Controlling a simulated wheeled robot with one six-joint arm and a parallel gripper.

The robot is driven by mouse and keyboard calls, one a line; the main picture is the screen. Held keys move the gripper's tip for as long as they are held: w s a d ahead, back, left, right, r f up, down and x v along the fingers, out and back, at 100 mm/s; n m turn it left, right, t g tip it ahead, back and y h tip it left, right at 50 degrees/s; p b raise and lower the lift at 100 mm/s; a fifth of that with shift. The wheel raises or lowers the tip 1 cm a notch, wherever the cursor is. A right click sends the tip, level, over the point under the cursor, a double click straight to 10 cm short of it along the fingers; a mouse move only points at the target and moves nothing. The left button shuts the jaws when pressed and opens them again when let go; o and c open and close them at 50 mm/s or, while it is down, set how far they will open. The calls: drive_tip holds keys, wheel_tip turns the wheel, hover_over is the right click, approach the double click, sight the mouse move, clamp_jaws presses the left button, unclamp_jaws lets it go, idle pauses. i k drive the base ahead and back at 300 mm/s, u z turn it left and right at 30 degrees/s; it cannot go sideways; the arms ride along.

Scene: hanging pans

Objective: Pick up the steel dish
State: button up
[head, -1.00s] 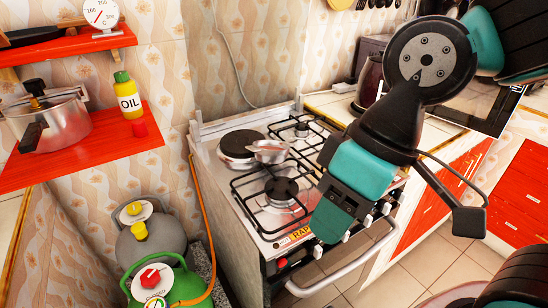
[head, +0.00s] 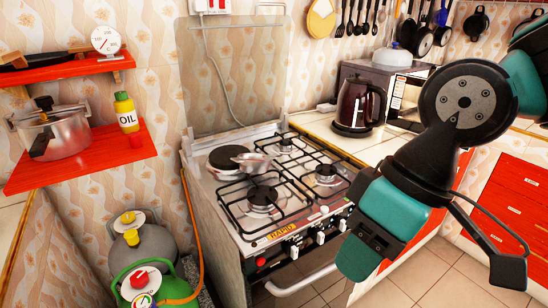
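The steel dish (head: 254,162) is a small shiny metal vessel on the stove top (head: 196,163).
A dark kettle (head: 359,104) stands on the counter right of the stove. Gas bottles (head: 143,245) stand on the floor at left. Red shelves (head: 84,158) at left hold a pressure cooker (head: 53,132) and an oil bottle (head: 125,112). Utensils hang on the back wall.

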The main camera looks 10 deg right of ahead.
sight(255, 163)
drive_tip(key=z, duration=0.05)
drive_tip(key=i, duration=0.9)
drive_tip(key=u, duration=0.4)
